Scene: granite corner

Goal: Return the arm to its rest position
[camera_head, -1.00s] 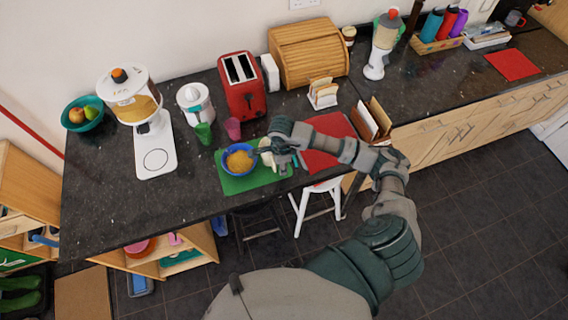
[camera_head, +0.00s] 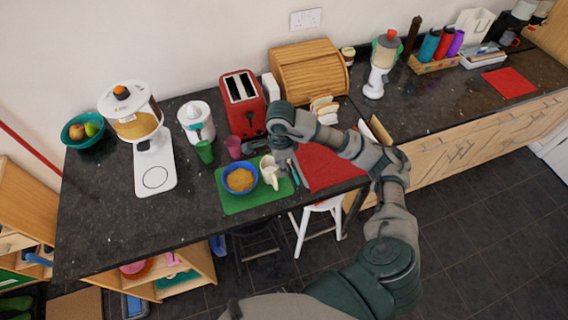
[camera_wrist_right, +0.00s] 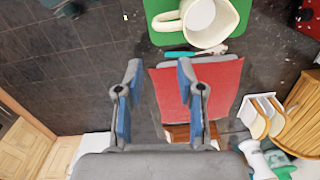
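My right arm reaches in from the lower right in the head view. Its gripper (camera_head: 250,146) is above the counter, behind the jug and in front of the red toaster, partly hidden by its own wrist. In the right wrist view the two blue-padded fingers (camera_wrist_right: 159,75) stand apart with nothing between them, so it is open and empty. A cream jug (camera_head: 270,172) stands upright on the green mat (camera_head: 237,203), apart from the gripper; the jug also shows in the right wrist view (camera_wrist_right: 205,20). My left gripper is not in view.
A blue bowl (camera_head: 240,180) of orange-yellow food sits beside the jug. Green (camera_head: 204,152) and pink (camera_head: 233,146) cups, the toaster (camera_head: 243,100) and a wooden bread box (camera_head: 309,70) stand close behind. A red mat (camera_head: 322,166) lies under the forearm. The front-left counter is clear.

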